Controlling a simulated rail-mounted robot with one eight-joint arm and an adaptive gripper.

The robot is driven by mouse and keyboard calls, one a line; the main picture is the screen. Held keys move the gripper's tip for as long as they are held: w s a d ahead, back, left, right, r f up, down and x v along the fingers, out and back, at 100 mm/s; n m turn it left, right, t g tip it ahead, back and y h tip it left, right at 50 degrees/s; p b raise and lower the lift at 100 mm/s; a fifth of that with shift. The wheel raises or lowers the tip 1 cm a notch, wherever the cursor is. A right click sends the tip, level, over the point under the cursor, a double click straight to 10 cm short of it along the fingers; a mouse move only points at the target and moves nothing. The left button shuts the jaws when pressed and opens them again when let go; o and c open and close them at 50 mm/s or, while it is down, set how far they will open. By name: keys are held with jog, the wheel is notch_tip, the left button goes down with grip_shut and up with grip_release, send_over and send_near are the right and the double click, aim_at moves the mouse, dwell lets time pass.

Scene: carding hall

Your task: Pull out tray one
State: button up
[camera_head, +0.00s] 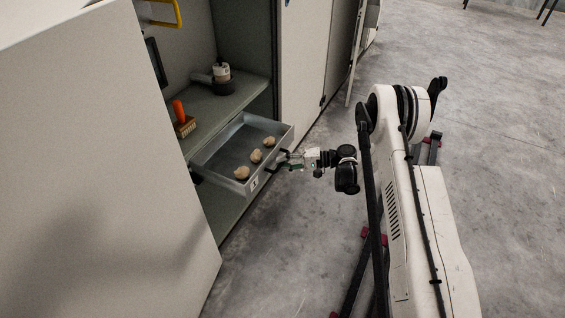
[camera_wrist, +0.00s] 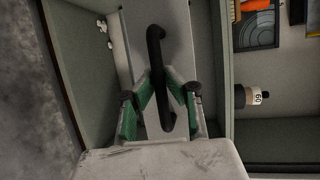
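A shallow grey metal tray (camera_head: 222,158) sticks out of the open cabinet in the head view, with three pale tufts (camera_head: 255,156) lying in it. Its front face carries a small white label, too small to read. My gripper (camera_head: 284,158) is at the tray's front, at the black handle. In the wrist view the handle (camera_wrist: 155,45) runs between the green fingers of my gripper (camera_wrist: 163,78), which close in on it from both sides. The tray's back end is inside the cabinet.
A large pale panel (camera_head: 90,170) stands at left. The concrete floor (camera_head: 500,130) is open on the right.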

jog(key=o, duration=0.5)
jog(key=v, duration=1.2)
jog(key=shift+r, duration=0.1)
